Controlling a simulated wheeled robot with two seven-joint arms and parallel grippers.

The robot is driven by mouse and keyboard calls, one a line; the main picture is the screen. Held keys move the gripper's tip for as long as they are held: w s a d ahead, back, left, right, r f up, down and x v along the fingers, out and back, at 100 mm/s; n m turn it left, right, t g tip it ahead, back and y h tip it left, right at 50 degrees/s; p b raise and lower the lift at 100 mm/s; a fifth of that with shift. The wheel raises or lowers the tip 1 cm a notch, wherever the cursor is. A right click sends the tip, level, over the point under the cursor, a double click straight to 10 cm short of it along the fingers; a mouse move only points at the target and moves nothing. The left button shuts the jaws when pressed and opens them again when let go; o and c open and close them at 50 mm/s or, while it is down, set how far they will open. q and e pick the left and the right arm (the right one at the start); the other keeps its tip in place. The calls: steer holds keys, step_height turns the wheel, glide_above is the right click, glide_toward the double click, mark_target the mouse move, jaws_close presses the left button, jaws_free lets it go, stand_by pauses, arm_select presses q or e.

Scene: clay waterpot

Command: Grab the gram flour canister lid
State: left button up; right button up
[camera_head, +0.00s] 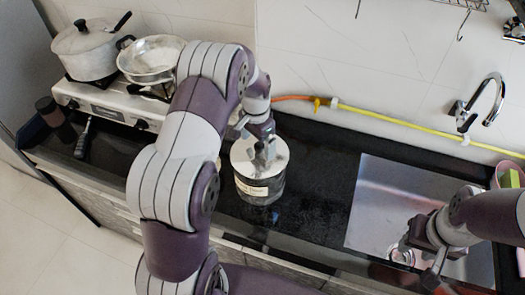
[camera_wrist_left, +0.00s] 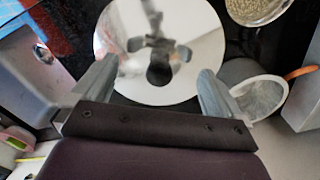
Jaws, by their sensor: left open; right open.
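The gram flour canister (camera_head: 259,188) stands upright on the black counter, a dark cylinder with a pale label on its front. Its round, shiny lid (camera_head: 241,163) is on top. In the left wrist view the lid (camera_wrist_left: 118,38) is a mirror-like disc with dark shapes at its middle. I cannot tell a knob from a reflection there. My left gripper (camera_head: 264,158) is open above the lid, with its fingers (camera_wrist_left: 155,88) spread at the lid's near edge; contact cannot be told. My right gripper (camera_head: 418,268) is open over the sink, away from the canister.
A stove (camera_head: 100,100) with a lidded pot (camera_head: 85,52) and a metal pan (camera_head: 152,58) stands at the left. A sink (camera_head: 375,190) with a tap (camera_head: 482,100) is at the right. A yellow hose (camera_head: 400,123) runs along the wall. The counter between canister and sink is clear.

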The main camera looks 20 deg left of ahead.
arm_select(q)
steer(key=shift+w+f, duration=0.3)
steer(key=shift+f, duration=0.35)
steer(key=shift+w+f, duration=0.3)
steer(key=shift+f, duration=0.3)
steer(key=shift+s+d, duration=0.1)
steer(key=shift+d, duration=0.05)
steer(key=shift+s+d+r, duration=0.1)
steer(key=shift+s+d, duration=0.05)
steer(key=shift+s, duration=0.05)
steer(key=shift+s+r, duration=0.1)
steer(key=shift+s, duration=0.05)
steer(key=shift+c, duration=1.2)
steer(key=c, duration=0.5)
jaws_close()
arm_select(e)
steer(key=shift+w+d+r, duration=0.25)
steer(key=shift+w+r, duration=0.05)
steer(key=shift+w, duration=0.05)
